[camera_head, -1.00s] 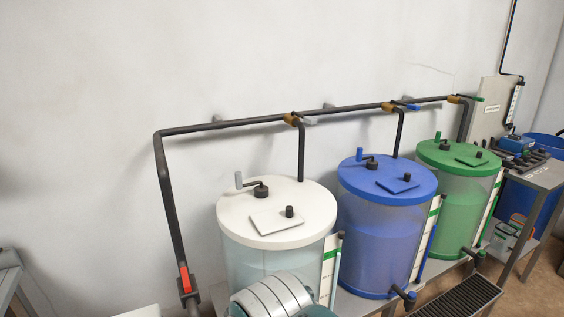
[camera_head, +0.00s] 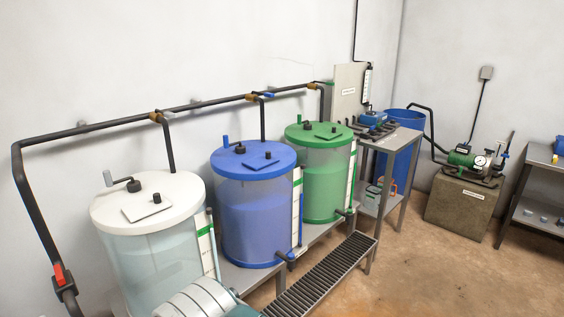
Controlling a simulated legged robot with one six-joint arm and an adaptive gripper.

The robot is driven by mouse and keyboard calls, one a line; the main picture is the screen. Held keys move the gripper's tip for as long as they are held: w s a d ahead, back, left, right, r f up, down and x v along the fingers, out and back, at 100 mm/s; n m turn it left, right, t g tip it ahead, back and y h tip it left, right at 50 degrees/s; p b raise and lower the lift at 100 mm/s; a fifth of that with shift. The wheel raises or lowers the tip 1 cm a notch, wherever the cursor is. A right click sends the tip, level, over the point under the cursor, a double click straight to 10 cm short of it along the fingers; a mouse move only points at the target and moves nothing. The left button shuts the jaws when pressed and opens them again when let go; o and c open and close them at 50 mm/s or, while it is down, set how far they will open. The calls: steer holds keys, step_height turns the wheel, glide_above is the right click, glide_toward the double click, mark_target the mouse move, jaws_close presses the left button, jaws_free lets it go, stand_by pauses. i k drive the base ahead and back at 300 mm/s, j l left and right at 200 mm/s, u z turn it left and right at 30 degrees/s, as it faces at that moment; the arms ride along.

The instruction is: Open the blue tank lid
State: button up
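The blue tank (camera_head: 252,215) stands between the white and green tanks on a grey bench. Its round blue lid (camera_head: 252,172) lies flat on top. On the lid are a square blue hatch plate (camera_head: 262,164) with a small black knob (camera_head: 268,155), a black cap (camera_head: 240,148) and an upright blue handle (camera_head: 226,140). The hatch plate lies flat on the lid. My gripper is not in view. A light grey and teal rounded part at the bottom edge is probably part of my arm.
The white tank (camera_head: 146,204) and green tank (camera_head: 318,180) flank the blue one. A black pipe (camera_head: 205,104) runs along the wall behind. A slatted step (camera_head: 325,276) lies in front. A pump (camera_head: 468,157) sits on a block at right. The floor (camera_head: 430,275) at lower right is clear.

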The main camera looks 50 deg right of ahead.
mark_target(258, 163)
steer(key=z, duration=0.5)
steer(key=j+z, duration=0.15)
steer(key=z, duration=0.35)
steer(key=j+z, duration=0.15)
steer(key=z, duration=0.35)
steer(key=j+z, duration=0.2)
steer(key=j, duration=0.2)
steer(key=i+l+u, duration=0.15)
steer(key=u, duration=0.3)
steer(key=i+l+u, duration=0.1)
steer(key=l+u, duration=0.15)
steer(key=u, duration=0.2)
steer(key=i+l+u, duration=0.15)
steer(key=l, duration=0.3)
steer(key=i+l+u, duration=0.15)
steer(key=l, duration=0.35)
steer(key=l+u, duration=0.15)
steer(key=l, duration=0.3)
steer(key=i+l+u, duration=0.15)
steer(key=l, duration=1.05)
steer(key=i, duration=0.05)
